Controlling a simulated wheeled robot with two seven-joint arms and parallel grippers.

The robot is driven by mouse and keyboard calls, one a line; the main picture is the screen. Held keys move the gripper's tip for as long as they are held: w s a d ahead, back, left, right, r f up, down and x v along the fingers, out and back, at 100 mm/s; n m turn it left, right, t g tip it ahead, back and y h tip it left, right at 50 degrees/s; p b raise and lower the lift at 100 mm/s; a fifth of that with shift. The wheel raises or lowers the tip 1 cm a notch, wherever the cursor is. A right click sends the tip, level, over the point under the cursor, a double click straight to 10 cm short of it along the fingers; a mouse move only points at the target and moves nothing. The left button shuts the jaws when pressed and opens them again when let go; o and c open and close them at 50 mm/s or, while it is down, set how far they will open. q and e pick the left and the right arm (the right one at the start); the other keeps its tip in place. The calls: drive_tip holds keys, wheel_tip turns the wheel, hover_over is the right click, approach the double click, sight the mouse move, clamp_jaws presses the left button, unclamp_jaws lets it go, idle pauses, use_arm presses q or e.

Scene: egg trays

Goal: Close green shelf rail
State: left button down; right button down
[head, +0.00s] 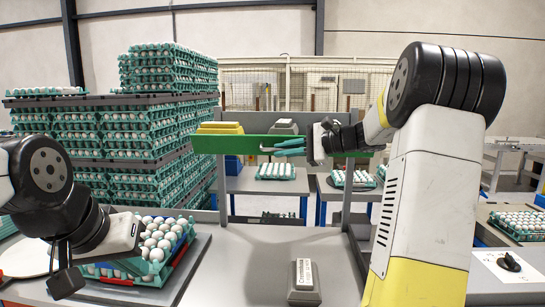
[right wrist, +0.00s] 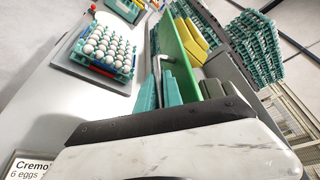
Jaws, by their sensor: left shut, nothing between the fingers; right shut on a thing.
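The green shelf rail (head: 228,145) is a long flat green bar across the shelf frame above the table, in the middle of the head view. In the right wrist view the rail (right wrist: 176,40) runs up from the fingers, with a pale metal handle (right wrist: 157,66) on its face. My right gripper (head: 284,147) is at the rail's front, its teal fingers shut on the handle; these fingers also show in the right wrist view (right wrist: 158,92). My left gripper (head: 140,262) is low at the left, shut and empty, by the near egg tray; its fingertips are hard to make out.
An egg tray (head: 165,278) with red and blue edges sits at the table's left. A small labelled box (head: 304,283) stands at the front middle. Yellow trays (head: 220,128) sit behind the rail. Tall egg stacks (head: 130,128) rise back left. The table's middle is clear.

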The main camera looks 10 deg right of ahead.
drive_tip(key=shift+w+d+r+m+g, duration=0.1)
drive_tip(key=shift+w+r+m+g, duration=0.35)
drive_tip(key=shift+m, duration=0.3)
drive_tip(key=shift+w+d+r+m+g, duration=0.1)
drive_tip(key=shift+w+r+m+g, duration=0.2)
drive_tip(key=shift+m+g, duration=0.35)
drive_tip(key=shift+r, duration=0.1)
drive_tip(key=c, duration=1.8)
unclamp_jaws()
drive_tip(key=shift+o, duration=0.2)
drive_tip(key=v, duration=0.7)
drive_tip(key=shift+s+d, duration=0.2)
drive_tip(key=shift+d, duration=0.15)
drive_tip(key=shift+r, duration=0.1)
